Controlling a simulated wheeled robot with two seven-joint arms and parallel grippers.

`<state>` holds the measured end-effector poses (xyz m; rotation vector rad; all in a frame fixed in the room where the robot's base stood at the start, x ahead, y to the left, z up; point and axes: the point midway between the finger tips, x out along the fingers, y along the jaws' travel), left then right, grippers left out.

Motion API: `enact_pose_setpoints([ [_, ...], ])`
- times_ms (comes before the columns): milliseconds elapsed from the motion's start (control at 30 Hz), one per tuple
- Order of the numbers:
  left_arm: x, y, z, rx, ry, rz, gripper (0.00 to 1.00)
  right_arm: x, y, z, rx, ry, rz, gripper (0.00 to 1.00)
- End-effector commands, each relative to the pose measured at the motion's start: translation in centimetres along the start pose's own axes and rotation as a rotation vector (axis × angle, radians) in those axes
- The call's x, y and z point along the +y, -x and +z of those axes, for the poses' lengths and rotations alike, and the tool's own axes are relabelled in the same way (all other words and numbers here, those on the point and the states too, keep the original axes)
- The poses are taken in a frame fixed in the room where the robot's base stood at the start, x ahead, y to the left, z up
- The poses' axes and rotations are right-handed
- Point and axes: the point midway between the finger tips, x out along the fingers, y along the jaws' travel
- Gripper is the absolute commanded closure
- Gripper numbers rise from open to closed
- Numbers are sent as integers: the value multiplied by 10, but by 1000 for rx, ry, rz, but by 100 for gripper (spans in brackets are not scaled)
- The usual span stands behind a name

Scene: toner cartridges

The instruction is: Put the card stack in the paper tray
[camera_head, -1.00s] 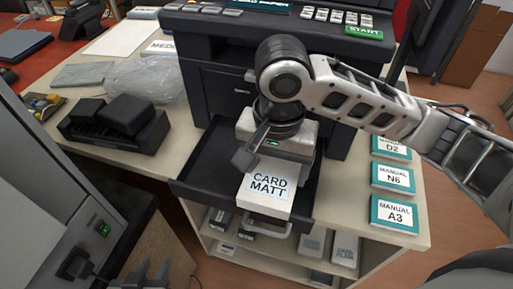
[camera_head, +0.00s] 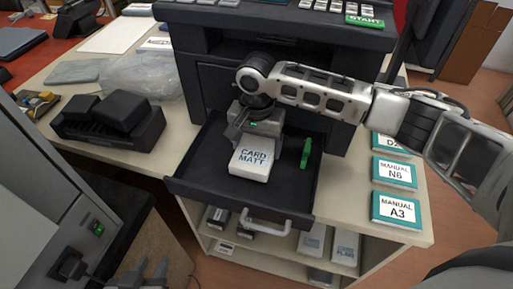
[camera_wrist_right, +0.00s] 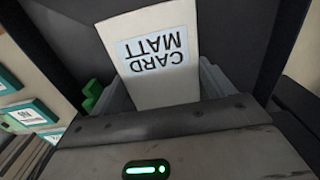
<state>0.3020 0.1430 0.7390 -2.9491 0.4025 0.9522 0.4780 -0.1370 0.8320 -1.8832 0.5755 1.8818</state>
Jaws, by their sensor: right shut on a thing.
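The white card stack (camera_head: 252,160), labelled CARD MATT, is inside the outline of the dark open paper tray (camera_head: 195,182). My right gripper (camera_head: 254,138) is shut on its far end. I cannot tell whether the stack touches the tray floor. In the right wrist view the stack (camera_wrist_right: 158,55) sticks out from between the fingers of my right gripper (camera_wrist_right: 160,100). My left gripper (camera_head: 145,274) shows only partly at the bottom edge, empty, with its fingers apart.
A green piece (camera_head: 306,153) stands in the tray right of the stack; it also shows in the right wrist view (camera_wrist_right: 91,95). Manuals (camera_head: 396,208) lie along the counter's right side. A black device (camera_head: 110,125) sits left of the tray. Shelves with packs lie below.

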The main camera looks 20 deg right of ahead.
Motion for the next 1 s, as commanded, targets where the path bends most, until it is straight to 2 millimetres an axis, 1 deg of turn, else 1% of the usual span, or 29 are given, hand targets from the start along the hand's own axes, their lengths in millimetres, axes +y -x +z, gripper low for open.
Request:
enact_pose_setpoints([
  [33, 0, 0, 0, 2, 2, 0, 68, 0, -8, 0, -1, 0, 1, 54],
  [100, 1, 0, -1, 6, 5, 1, 68, 0, -14, 0, 1, 1, -1, 54],
  [467, 1, 1, -4, 6, 6, 1, 68, 0, -17, 1, 0, 1, -1, 54],
  [500, 1, 1, -3, 5, 5, 0, 68, 0, -19, 1, 0, 1, 1, 14],
  [533, 1, 1, -2, 4, 5, 0, 68, 0, -19, 1, 0, 1, 1, 6],
  [567, 1, 1, -2, 3, 5, 0, 68, 0, -19, 1, 0, 1, 0, 0],
  [833, 0, -2, 4, -6, 5, 0, 68, 0, -16, 0, 2, 0, -1, 0],
  [933, 1, 0, 2, -6, 6, 0, 68, 0, -5, 0, 1, 0, -2, 0],
  [1000, 1, 0, 1, -6, 4, 0, 68, 0, 8, 0, 2, 0, -4, 0],
])
